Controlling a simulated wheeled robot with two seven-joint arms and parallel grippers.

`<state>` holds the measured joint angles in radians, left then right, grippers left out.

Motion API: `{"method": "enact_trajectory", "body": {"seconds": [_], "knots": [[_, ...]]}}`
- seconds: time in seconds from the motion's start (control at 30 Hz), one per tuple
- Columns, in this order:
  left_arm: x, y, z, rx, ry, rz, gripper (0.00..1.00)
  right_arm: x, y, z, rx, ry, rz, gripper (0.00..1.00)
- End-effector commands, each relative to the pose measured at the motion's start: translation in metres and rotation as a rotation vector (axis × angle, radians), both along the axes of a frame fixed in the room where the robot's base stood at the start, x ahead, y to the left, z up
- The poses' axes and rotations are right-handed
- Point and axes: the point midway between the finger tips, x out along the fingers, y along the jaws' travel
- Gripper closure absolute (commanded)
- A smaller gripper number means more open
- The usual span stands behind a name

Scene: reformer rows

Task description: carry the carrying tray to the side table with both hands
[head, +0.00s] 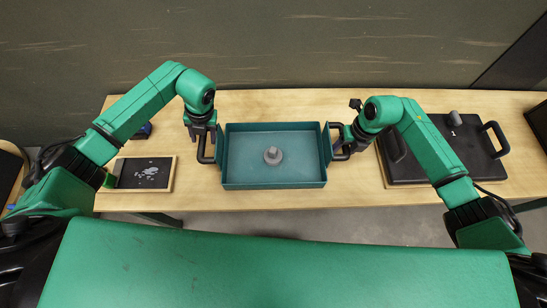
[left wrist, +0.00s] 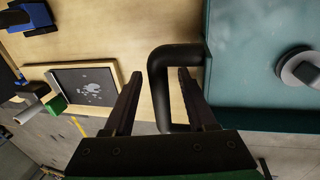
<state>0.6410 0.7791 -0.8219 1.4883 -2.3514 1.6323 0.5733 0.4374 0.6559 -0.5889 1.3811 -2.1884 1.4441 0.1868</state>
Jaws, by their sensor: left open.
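The carrying tray (head: 310,185) is a teal, shallow, open box on the wooden table, with a black handle on each short side. A grey knobbed piece (head: 273,155) stands inside it; it also shows in the left wrist view (left wrist: 302,70). My left gripper (head: 204,141) is open at the left handle. In the left wrist view, the handle (left wrist: 160,85) lies between the spread fingers of that gripper (left wrist: 160,74). My right gripper (head: 346,146) is at the right handle; its fingers are too small to tell whether they grip. I cannot identify the side table.
The wooden table (head: 285,103) has a wall behind it. A black-topped board (head: 150,165) with pale scraps lies left of the tray. A black handled board (head: 455,165) lies to the right. A wood-edged dark object (head: 10,165) is at the far left edge.

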Motion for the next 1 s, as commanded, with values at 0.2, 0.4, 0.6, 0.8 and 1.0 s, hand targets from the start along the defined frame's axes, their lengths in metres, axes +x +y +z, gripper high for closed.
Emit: {"method": "enact_trajectory", "body": {"seconds": [0.2, 0.4, 0.6, 0.8, 1.0], "knots": [[0.002, -0.008, 0.039, -0.001, -0.002, 0.001, 0.43, 0.0, 0.0, 0.0, 0.001, 0.0, 0.0, 0.43], [0.001, -0.009, 0.046, 0.001, 0.001, 0.001, 0.43, 0.001, -0.002, 0.011, 0.0, -0.003, 0.0, 0.43], [0.001, -0.009, 0.046, 0.001, 0.001, 0.001, 0.43, 0.003, -0.012, 0.06, -0.002, -0.006, 0.001, 0.43], [0.001, -0.009, 0.046, 0.001, 0.001, 0.001, 0.43, 0.003, -0.02, 0.106, -0.002, -0.003, -0.001, 0.43], [0.001, -0.009, 0.046, 0.001, 0.001, 0.001, 0.43, 0.003, -0.022, 0.119, 0.0, 0.0, 0.0, 0.43]]}}
